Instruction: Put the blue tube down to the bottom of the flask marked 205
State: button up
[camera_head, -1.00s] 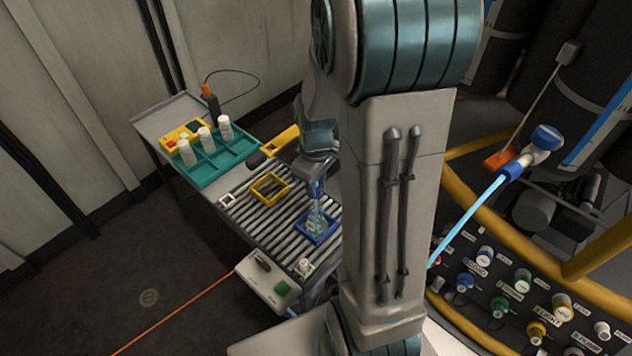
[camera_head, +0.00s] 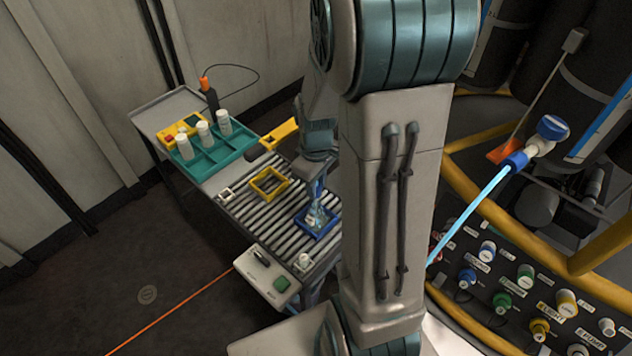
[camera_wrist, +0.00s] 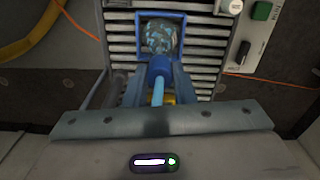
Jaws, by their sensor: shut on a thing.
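A clear glass flask (camera_head: 318,215) stands in a blue square frame (camera_head: 303,226) on the roller bench; no marking on it is readable. In the wrist view the flask (camera_wrist: 160,38) sits straight ahead of my gripper (camera_wrist: 160,78). My gripper is shut on the blue collar (camera_wrist: 160,68) of the blue tube (camera_wrist: 157,96). In the head view my gripper (camera_head: 317,191) is just above the flask. The collar hides the flask's mouth, so I cannot tell how deep the tube's end is. A light-blue tube (camera_head: 470,211) also runs from a valve to behind my arm.
A yellow frame (camera_head: 269,184) lies empty on the rollers. A teal tray (camera_head: 216,158) holds white bottles behind it. A control box (camera_head: 266,275) with a green button stands at the bench's front. A connector panel (camera_head: 530,300) and yellow rails are at right.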

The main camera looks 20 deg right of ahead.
jog(key=shift+f, duration=0.15)
jog(key=o, duration=1.5)
jog(key=shift+r+p, duration=2.35)
jog(key=shift+r, duration=0.7)
